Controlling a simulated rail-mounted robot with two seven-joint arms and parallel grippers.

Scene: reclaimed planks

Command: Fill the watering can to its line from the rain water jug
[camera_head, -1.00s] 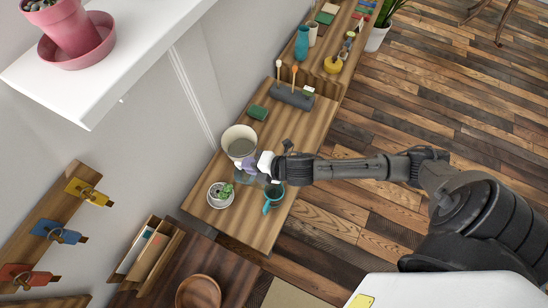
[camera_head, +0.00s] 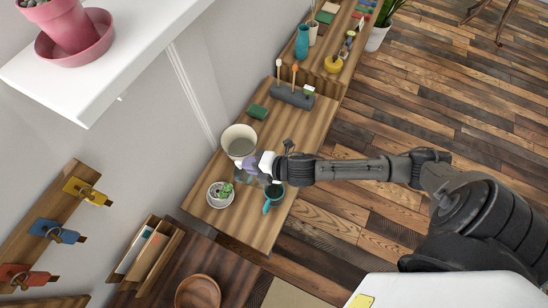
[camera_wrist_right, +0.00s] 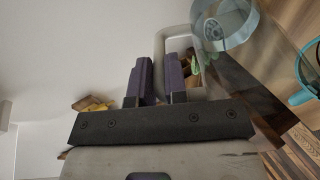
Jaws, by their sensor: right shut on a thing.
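My right gripper is shut on the pale handle of the clear jug (camera_wrist_right: 226,28), whose see-through body is at the top of the wrist view. In the head view the jug is mostly hidden by the gripper and hard to make out. My left gripper is not in view.
A large cream pot (camera_head: 239,136) stands just behind the gripper. A potted succulent (camera_head: 220,194) is at the left. A green block (camera_head: 257,112) and a dark holder (camera_head: 291,96) with sticks lie farther back. The bench's front edge is bare.

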